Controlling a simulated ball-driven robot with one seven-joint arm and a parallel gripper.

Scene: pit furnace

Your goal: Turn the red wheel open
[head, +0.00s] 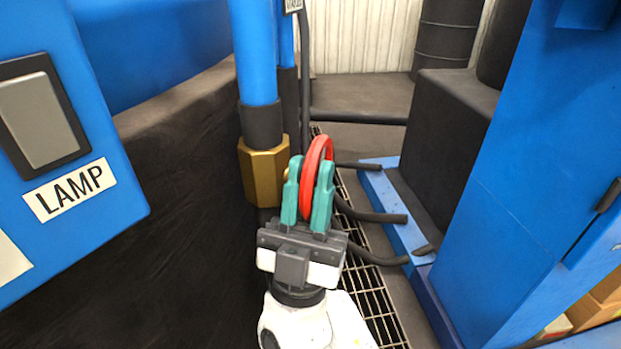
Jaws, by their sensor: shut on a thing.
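The red wheel (316,162) is seen nearly edge-on in the middle of the head view. It stands upright beside a brass hex fitting (264,170) on a vertical blue pipe (254,50). My gripper (309,185) reaches it from below in the picture, with one teal finger on each side of the rim. The fingers are shut on the wheel. The wheel's lower part and most of its hub are hidden by the fingers and the gripper body.
A blue panel with a switch and a LAMP label (70,190) is close on the left. A dark curved wall (180,190) stands behind it. A blue cabinet (530,170) is on the right. Black hoses (370,213) and a floor grating (365,285) lie between.

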